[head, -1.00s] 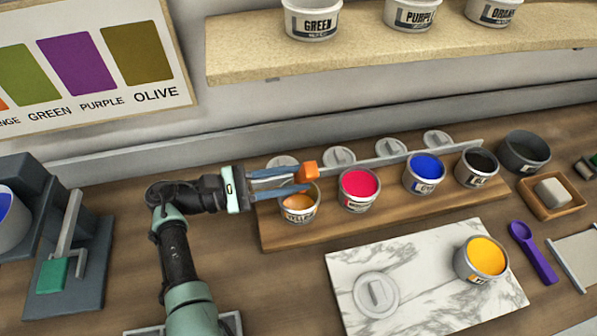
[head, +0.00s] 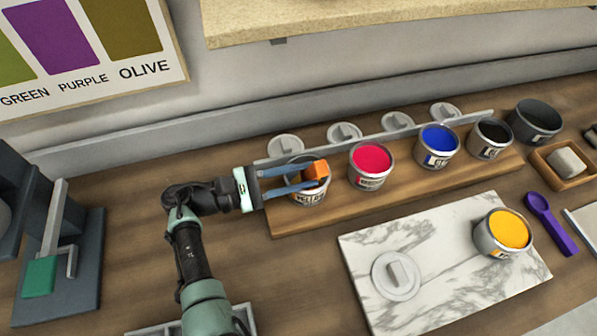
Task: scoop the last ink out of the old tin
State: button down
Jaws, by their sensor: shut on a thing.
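The old tin (head: 312,197), with a label reading in part "YELLOW", stands at the left end of the wooden rack. My gripper (head: 314,176) reaches over it from the left. Its two blue-grey fingers are shut on an orange block-shaped piece (head: 317,170), which sits over the tin's mouth. The fingers and the piece cover most of the opening, so the ink inside is hidden. I cannot tell whether anything below the piece reaches into the tin. A fuller tin of yellow-orange ink (head: 503,234) stands open on the marble slab (head: 440,275).
Open tins of red (head: 371,160), blue (head: 437,140) and black ink (head: 490,136) stand right of the old tin. Several grey lids lie behind them. A loose lid (head: 396,275) lies on the slab. A purple scoop (head: 550,222) lies at the right.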

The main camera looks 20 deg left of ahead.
jog(key=shift+f+b, duration=0.35)
jog(key=shift+f, duration=0.05)
dwell(0.4)
jog(key=shift+s+d+f+b, duration=0.1)
jog(key=shift+f+b, duration=0.2)
jog(key=shift+f, duration=0.05)
jog(key=shift+s+f, duration=0.15)
jog(key=shift+f, duration=0.2)
jog(key=shift+b, duration=0.3)
notch_tip(320, 180, up, 11)
jog(key=p, duration=1.1)
jog(key=shift+w, duration=0.25)
